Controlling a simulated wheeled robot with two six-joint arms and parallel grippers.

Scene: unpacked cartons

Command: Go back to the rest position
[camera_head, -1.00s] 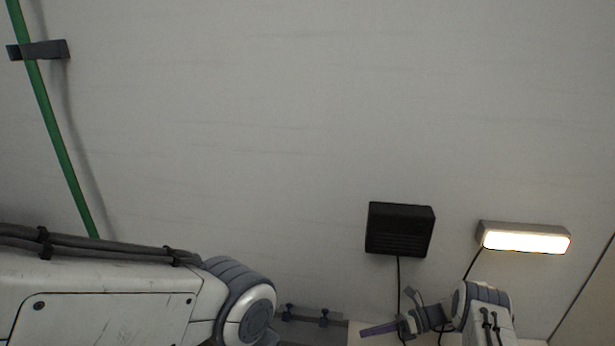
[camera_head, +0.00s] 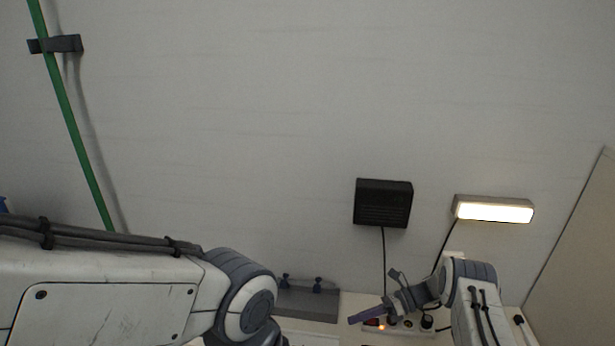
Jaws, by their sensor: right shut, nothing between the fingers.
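My right gripper (camera_head: 366,315) is at the lower right, at the end of my right arm, which comes up from the bottom edge. Its fingers are together, point left and hold nothing. The left gripper is outside the picture.
A pale wall (camera_head: 240,120) fills most of the view. It carries a black box (camera_head: 383,203), a lit lamp (camera_head: 494,211) and a green pipe (camera_head: 75,130) in a dark bracket.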

